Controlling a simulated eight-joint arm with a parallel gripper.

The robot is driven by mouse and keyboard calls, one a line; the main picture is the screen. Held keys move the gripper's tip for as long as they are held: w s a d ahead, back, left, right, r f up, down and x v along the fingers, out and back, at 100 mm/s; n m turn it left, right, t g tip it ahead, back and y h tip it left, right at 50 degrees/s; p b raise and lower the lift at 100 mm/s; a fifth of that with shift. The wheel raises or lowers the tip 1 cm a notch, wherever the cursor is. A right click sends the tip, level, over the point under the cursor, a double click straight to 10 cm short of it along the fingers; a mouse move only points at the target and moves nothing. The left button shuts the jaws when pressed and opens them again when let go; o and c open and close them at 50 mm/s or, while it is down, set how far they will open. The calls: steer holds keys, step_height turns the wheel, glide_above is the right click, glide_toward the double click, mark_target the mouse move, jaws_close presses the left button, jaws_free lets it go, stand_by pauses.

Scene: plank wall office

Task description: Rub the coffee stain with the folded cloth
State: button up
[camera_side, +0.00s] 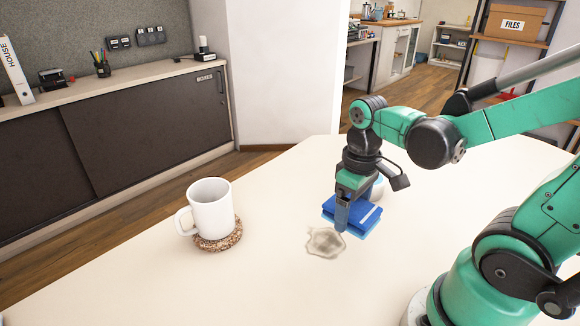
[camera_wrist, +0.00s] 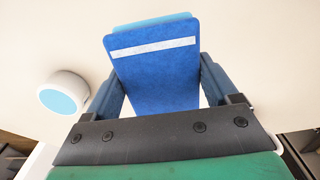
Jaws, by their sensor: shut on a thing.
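The folded cloth (camera_side: 366,217) is blue with a pale stripe. My gripper (camera_side: 342,215) is shut on it and points down at the table. In the wrist view the cloth (camera_wrist: 155,65) sits between the two fingers (camera_wrist: 158,95). The coffee stain (camera_side: 325,242) is a brownish ring-like patch on the pale table, just left of and nearer than the cloth in the side view. I cannot tell whether the cloth touches the table. The stain does not show in the wrist view.
A white mug (camera_side: 211,207) stands on a speckled brown coaster (camera_side: 218,240) to the left of the stain. A round white item with a light blue top (camera_wrist: 64,92) stands beside the cloth, partly hidden behind my gripper in the side view. The table's front middle (camera_side: 270,290) is clear.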

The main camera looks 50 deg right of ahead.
mark_target(336, 255)
steer(key=shift+f, duration=3.55)
steer(key=shift+w+d+f, duration=0.1)
steer(key=shift+w+f, duration=0.15)
steer(key=shift+w, duration=0.2)
steer(key=shift+w+f, duration=0.2)
steer(key=shift+w, duration=0.25)
steer(key=shift+w+r, duration=0.1)
steer(key=shift+w, duration=4.15)
steer(key=shift+s, duration=4.7)
steer(key=shift+w+a, duration=0.1)
steer(key=shift+a, duration=1)
steer(key=shift+w+a, duration=0.1)
steer(key=shift+w, duration=4.25)
steer(key=shift+s, duration=4.45)
steer(key=r, duration=0.1)
steer(key=s+r, duration=0.1)
steer(key=r, duration=0.1)
steer(key=shift+r, duration=2.45)
steer(key=shift+w, duration=0.1)
